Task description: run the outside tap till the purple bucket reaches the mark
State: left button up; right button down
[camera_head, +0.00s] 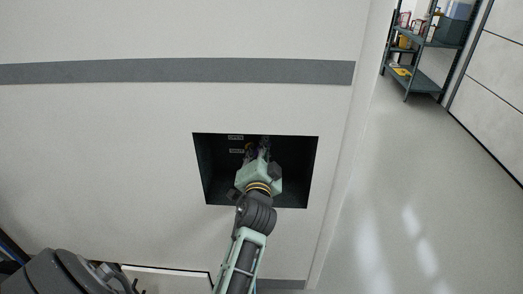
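My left gripper (263,149) reaches into a dark square recess (216,170) in the white motorhome wall. Its pale green wrist body fills the middle of the recess and hides much of what is behind. The fingers are small and dark against the recess, so I cannot tell whether they are open or shut. Two small labels (236,138) are on the back of the recess, too small to read surely. I see no purple bucket. My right gripper is not in view.
A grey stripe (180,70) runs along the wall above the recess. The pale floor (410,190) to the right is clear. A metal shelf rack (437,43) with bottles and boxes stands at the far right, beside a panelled wall (495,85).

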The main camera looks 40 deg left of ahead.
pick_arm(q)
jog(key=o, duration=0.4)
jog(key=shift+d+f, duration=0.1)
jog(key=shift+f, duration=0.05)
jog(key=shift+c, duration=0.2)
jog(key=shift+o, duration=0.4)
